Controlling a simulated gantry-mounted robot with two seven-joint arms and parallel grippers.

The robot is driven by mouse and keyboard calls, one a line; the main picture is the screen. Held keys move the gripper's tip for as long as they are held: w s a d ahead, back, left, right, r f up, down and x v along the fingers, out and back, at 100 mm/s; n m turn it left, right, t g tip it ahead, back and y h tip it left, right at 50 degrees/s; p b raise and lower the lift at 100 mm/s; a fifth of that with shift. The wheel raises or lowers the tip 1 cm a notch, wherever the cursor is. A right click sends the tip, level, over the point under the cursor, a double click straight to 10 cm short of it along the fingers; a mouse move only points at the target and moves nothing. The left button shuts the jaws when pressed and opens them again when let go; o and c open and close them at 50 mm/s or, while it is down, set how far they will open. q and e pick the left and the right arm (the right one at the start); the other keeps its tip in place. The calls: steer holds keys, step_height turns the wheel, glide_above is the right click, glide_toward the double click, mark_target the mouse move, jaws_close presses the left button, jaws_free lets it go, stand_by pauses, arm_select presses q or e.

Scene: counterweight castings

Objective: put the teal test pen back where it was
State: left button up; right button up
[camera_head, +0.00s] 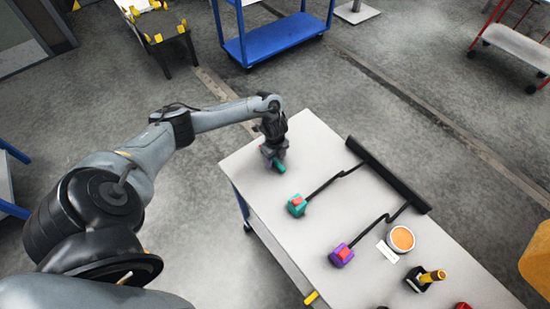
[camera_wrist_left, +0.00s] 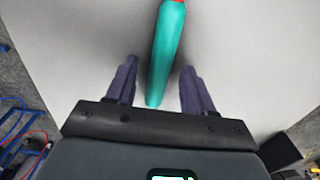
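The teal test pen (camera_wrist_left: 166,50) has a red end at the top edge of the left wrist view. Its teal body (camera_head: 279,166) shows below my left gripper (camera_head: 272,155) near the far left corner of the white table (camera_head: 245,170). In the left wrist view the two dark fingers of my left gripper (camera_wrist_left: 159,75) stand apart, one on each side of the pen. My right gripper is not in view.
A teal box (camera_head: 297,204) and a purple box (camera_head: 341,255), each with a red top, have black leads to a black bar (camera_head: 388,175). Right of them are an orange-filled round dish (camera_head: 400,238), a white card (camera_head: 387,251) and a black holder (camera_head: 416,280) with a yellow handle.

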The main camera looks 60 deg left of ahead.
mark_target(275, 160)
arm_select(q)
steer(key=shift+r, duration=0.1)
steer(key=shift+r, duration=0.6)
step_height(275, 160, up, 11)
steer(key=p, duration=0.3)
steer(key=shift+f, duration=0.15)
